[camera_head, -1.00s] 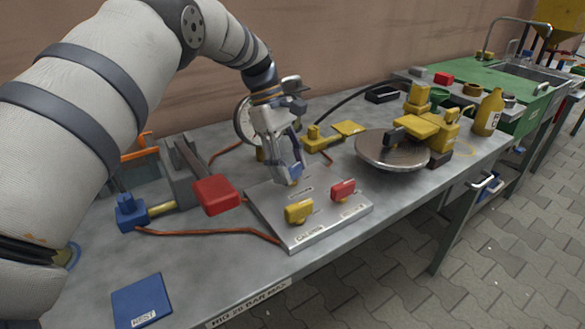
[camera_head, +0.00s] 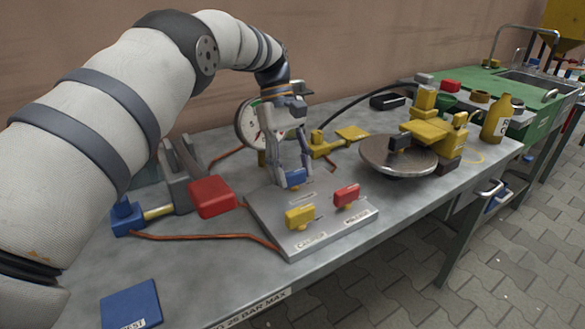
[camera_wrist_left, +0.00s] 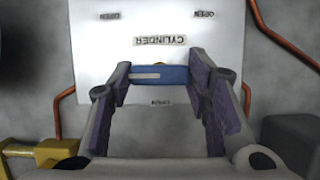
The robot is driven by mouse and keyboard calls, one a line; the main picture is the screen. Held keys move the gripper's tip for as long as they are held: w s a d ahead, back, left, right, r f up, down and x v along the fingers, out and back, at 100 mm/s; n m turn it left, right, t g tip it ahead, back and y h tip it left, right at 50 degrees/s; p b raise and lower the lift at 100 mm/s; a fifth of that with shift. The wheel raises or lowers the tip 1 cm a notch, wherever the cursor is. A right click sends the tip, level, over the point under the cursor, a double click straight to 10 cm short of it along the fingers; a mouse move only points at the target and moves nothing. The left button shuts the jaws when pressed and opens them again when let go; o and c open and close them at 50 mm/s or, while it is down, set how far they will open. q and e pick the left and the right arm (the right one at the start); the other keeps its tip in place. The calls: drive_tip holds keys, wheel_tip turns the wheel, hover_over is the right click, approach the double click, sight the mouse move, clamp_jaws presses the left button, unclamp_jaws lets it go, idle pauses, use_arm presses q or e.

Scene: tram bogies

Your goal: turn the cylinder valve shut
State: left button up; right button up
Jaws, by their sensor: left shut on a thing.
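The cylinder valve's blue handle (camera_head: 295,178) sits at the back of the sloped grey valve panel (camera_head: 262,212). In the left wrist view the blue handle (camera_wrist_left: 160,75) lies crosswise between my two fingers, beside the upside-down CYLINDER label (camera_wrist_left: 160,41). My left gripper (camera_head: 291,176) reaches down from above and is shut on this handle. "OPEN" marks show on the panel in the wrist view. A yellow handle (camera_head: 300,216) and a red handle (camera_head: 346,195) stand on the same panel, nearer the front. My right gripper is not in view.
A round pressure gauge (camera_head: 249,124) stands close behind my gripper. A red block (camera_head: 212,197) lies left of the panel. A metal disc with yellow parts (camera_head: 398,157) is to the right. A blue pad (camera_head: 131,304) lies at the front left.

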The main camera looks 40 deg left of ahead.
sight(292, 171)
use_arm(q)
drive_tip(key=shift+f, duration=0.1)
drive_tip(key=o, duration=1.2)
drive_tip(key=shift+c, duration=0.2)
wheel_tip(292, 171, up, 10)
